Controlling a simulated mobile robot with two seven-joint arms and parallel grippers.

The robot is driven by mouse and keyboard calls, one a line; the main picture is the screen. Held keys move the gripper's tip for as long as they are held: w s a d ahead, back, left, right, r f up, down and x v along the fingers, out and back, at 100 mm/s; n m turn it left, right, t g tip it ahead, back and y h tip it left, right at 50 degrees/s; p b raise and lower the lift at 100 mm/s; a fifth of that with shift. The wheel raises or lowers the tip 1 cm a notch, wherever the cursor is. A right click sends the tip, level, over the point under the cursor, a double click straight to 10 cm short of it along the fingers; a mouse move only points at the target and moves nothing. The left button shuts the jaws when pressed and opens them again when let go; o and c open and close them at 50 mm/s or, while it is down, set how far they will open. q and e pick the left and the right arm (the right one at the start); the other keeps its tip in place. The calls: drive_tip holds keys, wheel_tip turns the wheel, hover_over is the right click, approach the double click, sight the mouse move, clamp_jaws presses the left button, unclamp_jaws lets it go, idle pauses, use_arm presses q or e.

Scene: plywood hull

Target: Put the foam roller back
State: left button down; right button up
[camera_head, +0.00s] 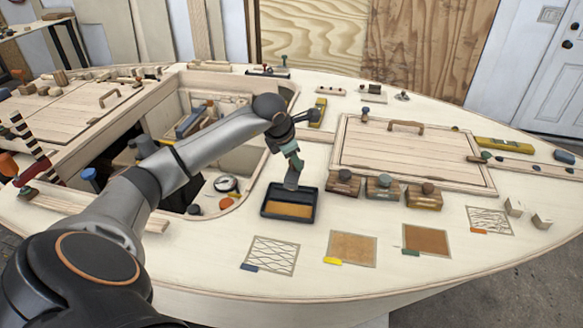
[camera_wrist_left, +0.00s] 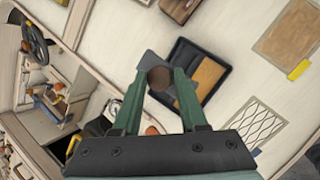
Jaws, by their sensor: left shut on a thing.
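My left gripper (camera_head: 292,162) has green fingers and points down over the deck. It is shut on the foam roller (camera_head: 291,181), seen as a grey piece hanging below the fingers. In the left wrist view, its round brown end (camera_wrist_left: 161,78) lies between the fingertips (camera_wrist_left: 163,85), with grey behind. The roller's lower end is at the far rim of a black paint tray (camera_head: 264,212) holding an orange-brown layer; I cannot tell whether it touches. The tray also shows in the left wrist view (camera_wrist_left: 214,52). My right gripper is not in view.
Several knobbed wooden blocks (camera_head: 383,188) stand right of the tray, before a raised hatch (camera_head: 390,150). Sample patches (camera_head: 352,248) line the near deck. Left of the tray is an open well with a round gauge (camera_head: 226,183) on its ledge. Bare deck lies around the tray.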

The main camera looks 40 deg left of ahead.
sight(291, 170)
use_arm(q)
drive_tip(key=f, duration=0.3)
drive_tip(key=shift+s+a+f+p, duration=0.1)
drive_tip(key=shift+a+f+p, duration=0.05)
drive_tip(key=shift+a+p, duration=0.25)
drive_tip(key=shift+f, duration=0.35)
drive_tip(key=shift+f+b, duration=0.4)
drive_tip(key=shift+b, duration=0.05)
drive_tip(key=shift+c, duration=2.2)
unclamp_jaws()
drive_tip(key=shift+r+p, duration=0.6)
drive_tip(key=shift+p, duration=0.05)
drive_tip(key=b+v, duration=0.1)
drive_tip(key=v, duration=1)
drive_tip(key=shift+s+r, duration=0.2)
drive_tip(key=shift+r, duration=0.1)
